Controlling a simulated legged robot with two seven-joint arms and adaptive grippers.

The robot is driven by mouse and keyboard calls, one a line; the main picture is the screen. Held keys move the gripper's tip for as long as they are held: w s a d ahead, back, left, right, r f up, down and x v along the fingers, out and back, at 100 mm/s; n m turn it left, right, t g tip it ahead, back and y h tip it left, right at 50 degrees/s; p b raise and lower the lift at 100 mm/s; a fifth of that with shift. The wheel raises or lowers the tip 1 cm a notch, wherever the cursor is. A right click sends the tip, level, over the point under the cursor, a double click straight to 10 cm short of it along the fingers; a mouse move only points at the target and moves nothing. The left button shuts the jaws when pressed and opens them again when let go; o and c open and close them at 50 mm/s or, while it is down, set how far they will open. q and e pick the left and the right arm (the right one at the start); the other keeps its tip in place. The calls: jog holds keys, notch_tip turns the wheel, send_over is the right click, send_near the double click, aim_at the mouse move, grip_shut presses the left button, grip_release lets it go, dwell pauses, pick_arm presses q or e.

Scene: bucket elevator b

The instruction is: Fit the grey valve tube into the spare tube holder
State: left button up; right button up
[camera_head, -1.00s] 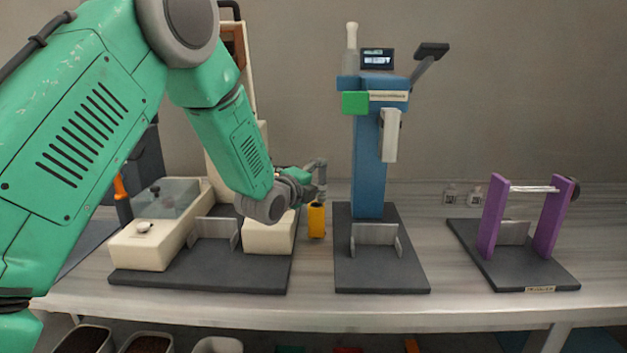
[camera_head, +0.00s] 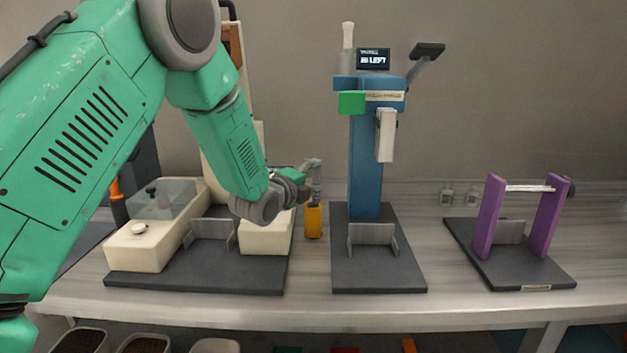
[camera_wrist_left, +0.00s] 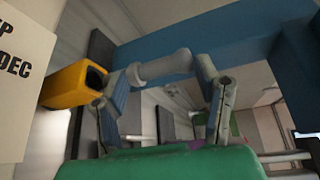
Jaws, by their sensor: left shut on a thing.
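My left gripper (camera_head: 308,178) is shut on the grey valve tube (camera_wrist_left: 165,67), which lies across between its two fingertips in the left wrist view. In the head view the tube (camera_head: 316,180) hangs roughly upright above the orange-yellow holder (camera_head: 314,221), which appears to be the spare tube holder. In the left wrist view the holder's dark open mouth (camera_wrist_left: 95,77) faces the near end of the tube. A finger partly covers the space between, so I cannot tell whether they touch. My right gripper is not in view.
A blue column machine (camera_head: 366,165) with a small screen stands just right of the holder. A cream machine on a dark base (camera_head: 190,278) stands left, beneath my arm. A purple frame (camera_head: 489,215) stands far right.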

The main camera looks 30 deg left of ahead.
pick_arm(q)
jog(key=shift+f+b, duration=0.45)
jog(key=shift+f, duration=0.15)
jog(key=shift+a+f, duration=0.1)
jog(key=shift+a, duration=0.05)
jog(key=shift+a, duration=0.15)
dwell(0.4)
jog(key=shift+r, duration=0.25)
jog(key=shift+a, duration=0.25)
dwell(0.8)
jog(key=shift+f, duration=0.2)
dwell(0.6)
jog(key=shift+f, duration=0.3)
jog(key=shift+f+b, duration=1)
jog(key=shift+f, duration=0.05)
